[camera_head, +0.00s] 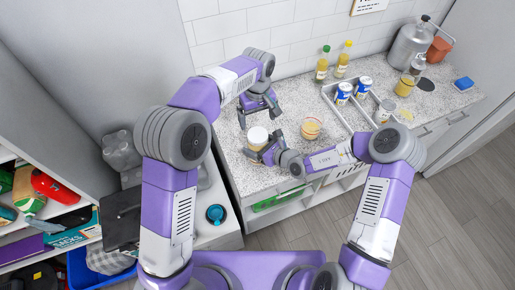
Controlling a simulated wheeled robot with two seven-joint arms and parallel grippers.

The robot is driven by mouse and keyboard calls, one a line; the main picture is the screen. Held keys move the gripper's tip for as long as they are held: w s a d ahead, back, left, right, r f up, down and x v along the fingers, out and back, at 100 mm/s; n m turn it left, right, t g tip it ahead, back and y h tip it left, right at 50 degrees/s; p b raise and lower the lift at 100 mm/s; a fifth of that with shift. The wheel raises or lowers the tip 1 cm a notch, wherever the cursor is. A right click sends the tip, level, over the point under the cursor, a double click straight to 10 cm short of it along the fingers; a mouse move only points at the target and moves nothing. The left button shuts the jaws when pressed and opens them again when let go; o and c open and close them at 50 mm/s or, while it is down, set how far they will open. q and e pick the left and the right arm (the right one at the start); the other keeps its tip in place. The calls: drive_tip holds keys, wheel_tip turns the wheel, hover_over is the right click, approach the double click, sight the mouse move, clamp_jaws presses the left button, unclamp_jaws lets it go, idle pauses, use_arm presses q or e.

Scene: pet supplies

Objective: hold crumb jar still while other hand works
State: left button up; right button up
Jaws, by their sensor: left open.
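A small jar with a pale lid (257,137), which looks like the crumb jar, stands on the speckled counter (237,172) near its left end. My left gripper (260,116) hangs above and just behind it, open, with its fingers spread and pointing down. My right gripper (263,149) reaches in from the right, low at the jar's front right side. Its fingers are partly hidden, and I cannot tell whether they grip the jar. A container with an orange-tan filling (311,128) stands to the right, apart from both grippers.
A grey tray (332,101) holds several cans. Two bottles (322,66) stand by the tiled wall. A metal canister (408,47), an amber jar (404,86) and a blue block (463,83) are farther right. A shelf unit stands at left.

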sight(257, 134)
use_arm(q)
drive_tip(key=shift+m, duration=0.4)
use_arm(e)
drive_tip(key=c, duration=0.4)
use_arm(q)
drive_tip(key=m, duration=0.6)
drive_tip(key=shift+a+r+m, duration=0.1)
drive_tip(key=shift+m, duration=0.3)
use_arm(e)
drive_tip(key=shift+o, duration=0.2)
use_arm(q)
drive_tip(key=m, duration=0.3)
drive_tip(key=shift+m, duration=0.3)
drive_tip(key=m, duration=0.5)
drive_tip(key=shift+m, duration=0.3)
drive_tip(key=m, duration=1.4)
drive_tip(key=shift+m, duration=0.3)
drive_tip(key=m, duration=0.4)
drive_tip(key=shift+f+m, duration=0.3)
drive_tip(key=shift+f, duration=0.35)
wheel_tip(257, 134, down, 7)
drive_tip(key=shift+r, duration=0.1)
